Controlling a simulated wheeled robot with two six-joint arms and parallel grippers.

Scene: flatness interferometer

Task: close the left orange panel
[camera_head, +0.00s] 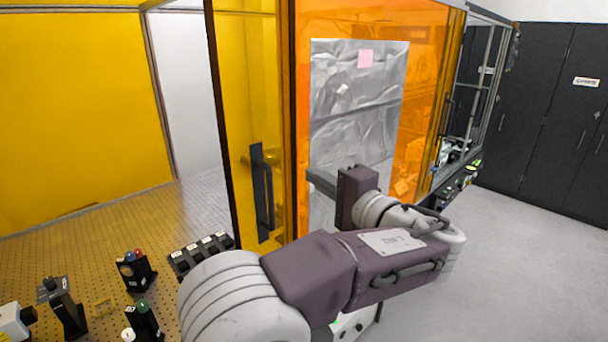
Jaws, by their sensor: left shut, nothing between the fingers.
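The left orange panel (243,85) is a clear amber sheet in a dark frame. It has a black upright handle (263,195) near its right side. To the left of the panel's dark edge the enclosure is open, and the table inside shows. My left gripper (313,180) is shut and empty. Its fingertips point left, a little to the right of the handle, in front of a crumpled silver sheet (355,85). I cannot tell whether it touches the panel. My left arm hides the lower part of the panel area. My right gripper is not in view.
A perforated optical table (75,250) carries several small black mounts (135,270) and a dark rack (200,253) near the opening. More orange panelling (425,60) stands to the right. Dark cabinets (555,110) are at the far right, with clear grey floor (530,245) before them.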

